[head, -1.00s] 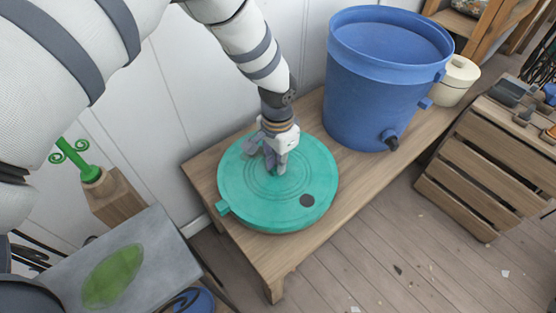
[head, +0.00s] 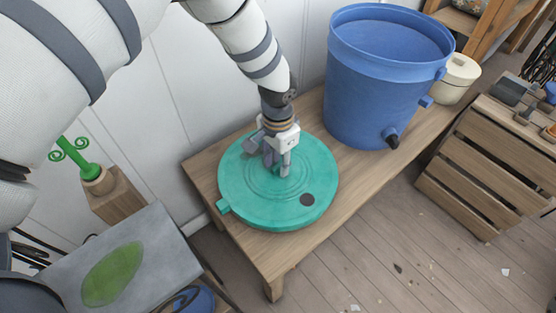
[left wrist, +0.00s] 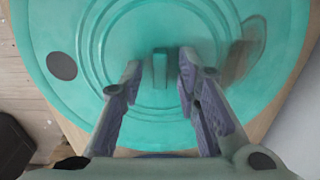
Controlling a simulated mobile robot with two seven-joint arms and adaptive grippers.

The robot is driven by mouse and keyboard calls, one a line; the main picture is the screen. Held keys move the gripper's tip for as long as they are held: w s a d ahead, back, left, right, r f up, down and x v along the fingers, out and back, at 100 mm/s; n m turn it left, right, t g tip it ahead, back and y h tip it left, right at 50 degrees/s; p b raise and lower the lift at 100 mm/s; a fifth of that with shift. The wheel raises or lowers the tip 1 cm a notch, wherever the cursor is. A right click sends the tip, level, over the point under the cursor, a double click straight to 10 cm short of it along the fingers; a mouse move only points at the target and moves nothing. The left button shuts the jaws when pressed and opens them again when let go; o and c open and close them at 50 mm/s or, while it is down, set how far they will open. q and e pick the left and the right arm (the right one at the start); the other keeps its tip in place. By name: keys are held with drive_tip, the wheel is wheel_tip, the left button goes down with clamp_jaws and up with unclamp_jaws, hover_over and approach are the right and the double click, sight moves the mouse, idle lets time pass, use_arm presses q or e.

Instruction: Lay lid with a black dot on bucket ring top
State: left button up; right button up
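The teal round lid (head: 250,205) with a black dot (head: 307,199) lies flat on a wooden bench. In the left wrist view the lid (left wrist: 115,35) fills most of the picture, with the dot (left wrist: 62,66) at left and a small upright grip (left wrist: 160,68) at its middle. My left gripper (head: 278,172) points down over the lid's middle. In the left wrist view its fingers (left wrist: 160,66) are apart, one on each side of the grip, with gaps showing. The blue bucket (head: 370,95) stands upright on the bench, right of the lid, its top uncovered. My right gripper is not in view.
The wooden bench (head: 262,248) runs along the white wall. A cream pot (head: 455,78) stands behind the bucket at right. A slatted crate (head: 480,165) is at far right. A grey board with a green oval (head: 112,274) is at lower left.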

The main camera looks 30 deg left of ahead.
use_arm(q)
wheel_tip(320, 180, up, 9)
drive_tip(key=p, duration=0.6)
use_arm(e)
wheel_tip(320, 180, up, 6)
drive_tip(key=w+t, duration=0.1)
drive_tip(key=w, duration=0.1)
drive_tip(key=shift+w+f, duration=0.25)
use_arm(q)
drive_tip(key=shift+d+f, duration=0.1)
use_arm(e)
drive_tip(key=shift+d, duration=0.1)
